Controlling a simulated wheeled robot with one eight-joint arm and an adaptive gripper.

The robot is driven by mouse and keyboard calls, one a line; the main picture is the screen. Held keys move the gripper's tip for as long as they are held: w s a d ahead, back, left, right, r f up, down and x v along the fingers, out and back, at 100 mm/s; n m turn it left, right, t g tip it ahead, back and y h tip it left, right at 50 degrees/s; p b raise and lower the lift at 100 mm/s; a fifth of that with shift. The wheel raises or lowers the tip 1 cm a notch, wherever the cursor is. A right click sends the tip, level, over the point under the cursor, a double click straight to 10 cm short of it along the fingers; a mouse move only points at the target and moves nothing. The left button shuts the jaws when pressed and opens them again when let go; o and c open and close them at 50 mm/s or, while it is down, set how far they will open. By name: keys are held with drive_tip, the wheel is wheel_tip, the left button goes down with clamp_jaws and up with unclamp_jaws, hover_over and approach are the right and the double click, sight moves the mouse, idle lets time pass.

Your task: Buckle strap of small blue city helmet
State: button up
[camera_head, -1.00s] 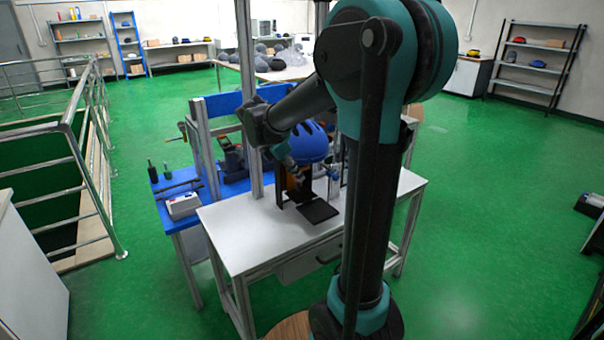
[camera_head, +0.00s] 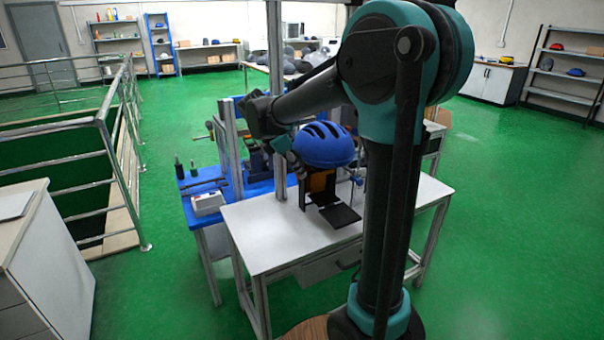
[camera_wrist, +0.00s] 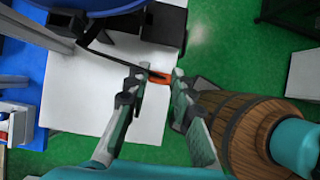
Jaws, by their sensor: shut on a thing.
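The blue helmet (camera_head: 324,146), with dark vents, sits on a black stand (camera_head: 305,190) on the white table. Its lower edge also shows at the top of the wrist view (camera_wrist: 100,8). In the wrist view a dark strap (camera_wrist: 112,58) runs from below the helmet to a small orange-red piece at its end (camera_wrist: 159,77). My gripper (camera_wrist: 156,80) is shut on that strap end, below the helmet. In the head view the gripper is small beside the helmet's left side, and its fingertips cannot be made out. The strap's other half cannot be made out.
The white table (camera_head: 260,230) has clear room at its front left. A black plate (camera_head: 340,215) lies before the stand. A metal upright (camera_head: 275,90) rises close behind the arm. A blue side bench (camera_head: 205,217) with tools adjoins at the left.

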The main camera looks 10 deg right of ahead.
drive_tip(key=shift+w+d+r, duration=0.1)
drive_tip(key=shift+w+r, duration=1.2)
drive_tip(key=shift+w, duration=0.7)
drive_tip(key=shift+w+r, duration=1.3)
drive_tip(key=shift+w, duration=0.75)
drive_tip(key=shift+w+d+r, duration=0.1)
drive_tip(key=shift+w+r, duration=1.2)
drive_tip(key=shift+w, duration=0.7)
drive_tip(key=shift+f, duration=0.65)
drive_tip(key=shift+a+f, duration=0.1)
drive_tip(key=shift+f, duration=1)
drive_tip(key=shift+f, duration=0.15)
drive_tip(key=o, duration=0.8)
drive_tip(key=shift+o, duration=0.2)
